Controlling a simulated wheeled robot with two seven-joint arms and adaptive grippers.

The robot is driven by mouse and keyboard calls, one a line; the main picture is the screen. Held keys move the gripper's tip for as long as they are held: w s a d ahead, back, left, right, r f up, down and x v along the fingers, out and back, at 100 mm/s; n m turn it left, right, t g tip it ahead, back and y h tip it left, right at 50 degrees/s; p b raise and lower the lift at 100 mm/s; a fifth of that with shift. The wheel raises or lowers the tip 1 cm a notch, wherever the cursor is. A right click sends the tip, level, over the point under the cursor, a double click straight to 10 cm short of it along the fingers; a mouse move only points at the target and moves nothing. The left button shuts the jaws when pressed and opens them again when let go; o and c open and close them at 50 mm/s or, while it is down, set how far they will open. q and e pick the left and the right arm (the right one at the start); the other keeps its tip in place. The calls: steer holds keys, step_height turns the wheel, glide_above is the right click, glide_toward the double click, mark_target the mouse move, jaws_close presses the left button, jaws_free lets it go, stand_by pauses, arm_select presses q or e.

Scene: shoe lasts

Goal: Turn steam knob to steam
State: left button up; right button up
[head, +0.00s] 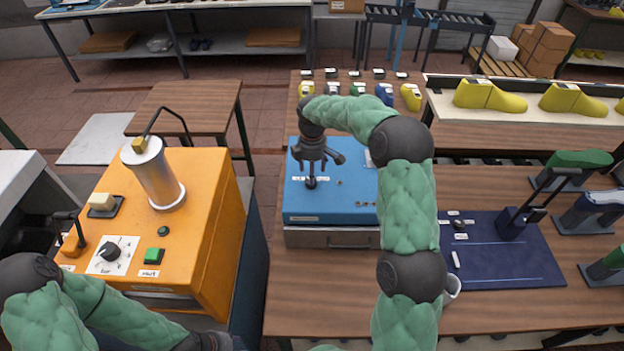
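A small black knob (311,183) sits on top of the blue box (350,209), between two small white labels too small to read. My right gripper (312,171) points down directly over this knob; its fingers hide part of the area, and I cannot tell whether they touch it. A larger black knob (112,252) sits on a white dial plate on the orange machine (206,204). The labels do not let me tell which one is the steam knob. My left gripper (218,342) is low at the bottom edge, partly cut off, apart from both knobs.
The orange machine carries a silver cylinder (155,176), a green button (154,256) and a black lever (70,228). A dark blue mat (505,262) with a clamp lies right of my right arm. Yellow shoe lasts (490,97) stand behind.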

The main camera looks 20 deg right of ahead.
steer(key=shift+f, duration=2.15)
steer(key=c, duration=1.1)
